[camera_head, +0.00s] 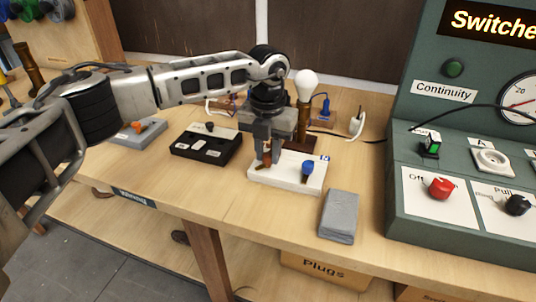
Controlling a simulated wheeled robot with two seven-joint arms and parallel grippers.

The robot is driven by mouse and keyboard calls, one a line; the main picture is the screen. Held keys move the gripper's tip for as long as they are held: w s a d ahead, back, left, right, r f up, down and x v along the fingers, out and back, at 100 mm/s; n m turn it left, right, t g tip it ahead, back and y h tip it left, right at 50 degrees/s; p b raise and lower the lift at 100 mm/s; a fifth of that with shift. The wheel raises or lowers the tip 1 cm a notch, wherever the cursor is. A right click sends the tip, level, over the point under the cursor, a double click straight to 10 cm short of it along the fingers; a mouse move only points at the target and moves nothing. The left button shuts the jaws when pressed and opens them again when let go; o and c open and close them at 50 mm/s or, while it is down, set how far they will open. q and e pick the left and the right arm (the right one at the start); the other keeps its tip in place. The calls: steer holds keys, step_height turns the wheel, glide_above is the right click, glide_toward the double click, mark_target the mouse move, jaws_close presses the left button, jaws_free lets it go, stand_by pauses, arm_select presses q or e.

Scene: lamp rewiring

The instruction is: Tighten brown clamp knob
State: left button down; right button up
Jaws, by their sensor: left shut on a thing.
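A white clamp block (288,184) lies on the workbench near the middle of the view. A blue clamp knob (308,168) stands on its right part. The brown clamp knob (265,160) is on its left part, partly hidden by my fingers. My left gripper (266,158) reaches down from above and is shut on the brown knob. My right gripper is not in view.
A black box (206,148) is left of the block, and a grey block (339,216) is at the front right. A lamp with a white bulb (306,82) stands behind. A green test panel (450,110) fills the right side.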

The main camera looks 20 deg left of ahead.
arm_select(q)
steer(key=m+b, duration=0.1)
steer(key=m, duration=0.4)
steer(key=shift+m+b, duration=0.3)
steer(key=shift+b, duration=0.1)
steer(key=m+b, duration=0.1)
steer(key=m, duration=0.2)
steer(key=shift+w+a+m, duration=0.1)
steer(key=shift+m, duration=0.2)
steer(key=m, duration=0.3)
steer(key=shift+r+m, duration=0.1)
steer(key=shift+m, duration=0.2)
steer(key=m+b, duration=0.1)
steer(key=m, duration=0.1)
steer(key=shift+m, duration=0.3)
steer(key=m, duration=0.6)
steer(key=shift+m, duration=0.3)
steer(key=m, duration=0.6)
steer(key=shift+w+r+b, duration=0.1)
steer(key=shift+b, duration=0.25)
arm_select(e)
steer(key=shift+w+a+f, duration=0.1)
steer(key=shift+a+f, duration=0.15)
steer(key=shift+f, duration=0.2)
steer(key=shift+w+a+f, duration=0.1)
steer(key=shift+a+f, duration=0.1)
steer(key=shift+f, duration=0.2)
